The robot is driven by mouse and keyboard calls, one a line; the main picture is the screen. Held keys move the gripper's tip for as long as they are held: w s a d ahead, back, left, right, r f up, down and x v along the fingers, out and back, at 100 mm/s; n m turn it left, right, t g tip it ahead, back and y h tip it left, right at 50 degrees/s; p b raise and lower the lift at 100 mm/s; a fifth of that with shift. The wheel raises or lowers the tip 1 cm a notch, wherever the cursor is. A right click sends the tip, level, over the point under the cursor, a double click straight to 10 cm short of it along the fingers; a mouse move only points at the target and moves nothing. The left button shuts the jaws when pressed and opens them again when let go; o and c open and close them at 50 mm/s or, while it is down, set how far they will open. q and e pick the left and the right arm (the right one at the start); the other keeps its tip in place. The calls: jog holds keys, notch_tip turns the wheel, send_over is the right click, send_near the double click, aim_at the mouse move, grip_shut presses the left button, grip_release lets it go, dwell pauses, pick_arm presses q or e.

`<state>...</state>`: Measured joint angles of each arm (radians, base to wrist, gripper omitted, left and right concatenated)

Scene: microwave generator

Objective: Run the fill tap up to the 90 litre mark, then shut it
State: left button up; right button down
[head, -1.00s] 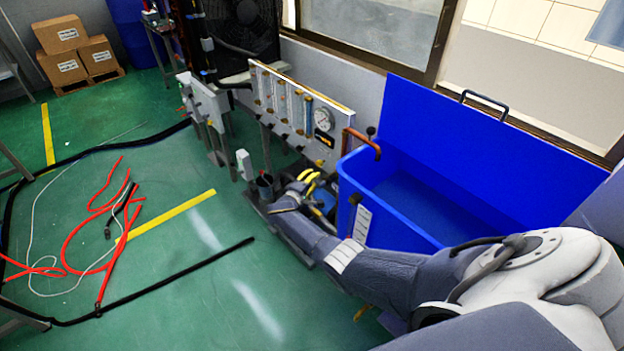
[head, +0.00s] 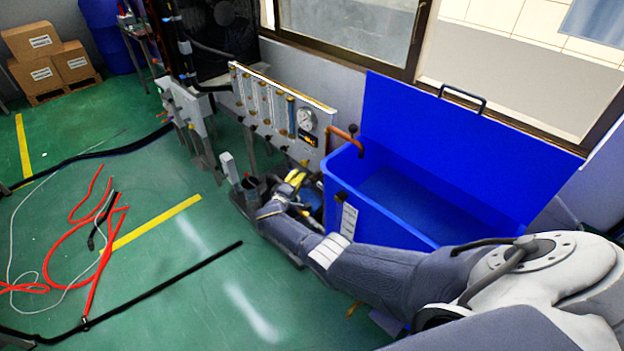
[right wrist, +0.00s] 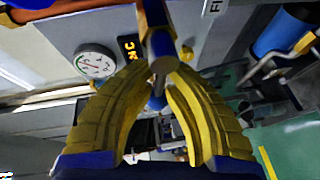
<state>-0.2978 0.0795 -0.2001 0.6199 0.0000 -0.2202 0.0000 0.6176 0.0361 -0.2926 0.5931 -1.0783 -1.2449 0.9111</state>
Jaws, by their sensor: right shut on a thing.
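The blue tank (head: 425,225) stands at right in the head view with its lid raised. A copper-coloured fill pipe (head: 345,138) bends over its left rim. A white level strip (head: 347,220) is on its front; its marks are too small to read, and I cannot tell the water level. My right gripper (head: 297,180) is low beside the tank's left end. In the right wrist view its yellow fingers (right wrist: 161,76) are shut around a narrow stem with a blue and yellow top, which looks like the tap handle (right wrist: 158,42). My left gripper is not in view.
A panel with flow tubes (head: 265,105), a round dial (head: 305,119) and a small lit display stands behind the gripper; the dial also shows in the wrist view (right wrist: 95,63). Red hose (head: 70,235) and black cable lie on the green floor at left.

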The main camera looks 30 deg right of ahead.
jog(key=shift+w+a+r+m, duration=0.15)
jog(key=shift+w+r+m, duration=0.15)
jog(key=shift+r, duration=0.2)
jog(key=shift+r+t, duration=0.1)
jog(key=shift+t, duration=0.2)
jog(key=shift+a+r+m+h, duration=0.2)
jog(key=shift+m+h, duration=0.1)
jog(key=shift+m, duration=0.1)
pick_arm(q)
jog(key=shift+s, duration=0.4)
pick_arm(e)
jog(key=c, duration=1.5)
grip_release()
jog(key=shift+w+a, duration=0.1)
jog(key=shift+a, duration=0.05)
jog(key=shift+s+d+f, duration=0.2)
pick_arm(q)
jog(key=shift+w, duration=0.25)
pick_arm(e)
jog(key=v, duration=1.2)
